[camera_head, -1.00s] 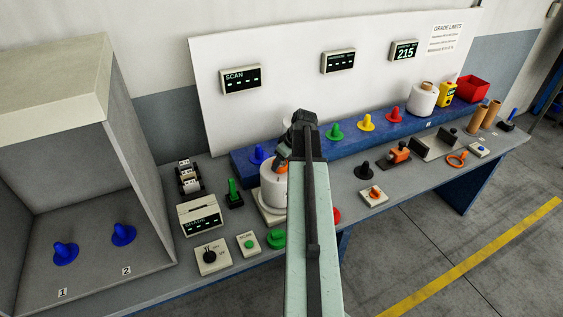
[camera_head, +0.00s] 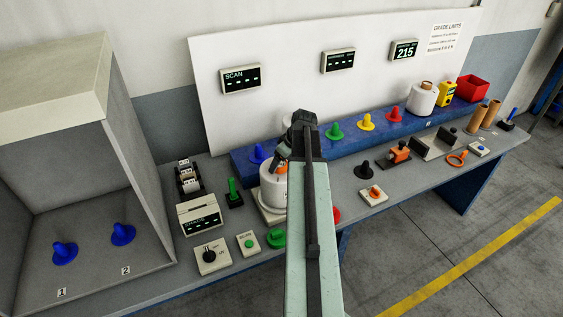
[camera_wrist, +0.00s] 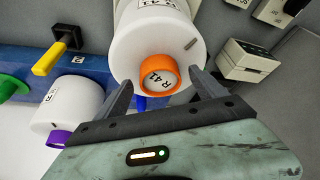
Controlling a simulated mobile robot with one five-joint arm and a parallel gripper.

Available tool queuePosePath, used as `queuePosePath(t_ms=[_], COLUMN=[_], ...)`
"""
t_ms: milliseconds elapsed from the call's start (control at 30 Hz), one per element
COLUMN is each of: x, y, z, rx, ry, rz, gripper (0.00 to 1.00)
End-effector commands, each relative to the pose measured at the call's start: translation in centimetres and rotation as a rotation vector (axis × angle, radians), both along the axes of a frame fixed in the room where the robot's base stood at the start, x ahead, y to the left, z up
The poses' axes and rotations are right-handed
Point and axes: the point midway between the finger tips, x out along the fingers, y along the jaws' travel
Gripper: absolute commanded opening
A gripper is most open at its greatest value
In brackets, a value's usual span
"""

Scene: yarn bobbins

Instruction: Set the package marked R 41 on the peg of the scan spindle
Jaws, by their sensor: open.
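My gripper (camera_wrist: 161,80) is open, with one finger on each side of the orange core and gaps visible. In the head view my gripper (camera_head: 283,155) is just above the package, and my arm hides its right side.
Another white package with a purple core (camera_wrist: 62,108) is near the left finger in the wrist view. A blue shelf (camera_head: 350,138) with coloured pegs runs behind. A green upright tool (camera_head: 233,192), a grade box (camera_head: 200,215) and a scan button (camera_head: 248,243) are nearby.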

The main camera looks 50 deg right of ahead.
Motion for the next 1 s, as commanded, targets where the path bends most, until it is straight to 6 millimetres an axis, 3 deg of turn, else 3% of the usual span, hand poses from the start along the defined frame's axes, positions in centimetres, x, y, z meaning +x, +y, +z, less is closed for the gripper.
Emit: queuePosePath(t_ms=[167, 600, 1000], x=[-0.2, -2.8, -3.0], y=[0.0, -0.2, -0.3], z=[0.6, 7.3, 7.2], rx=[0.0, 0.001, 0.0], ry=[0.002, 0.0, 0.0], rz=[0.0, -0.001, 0.0], gripper=[0.81, 0.81, 0.81])
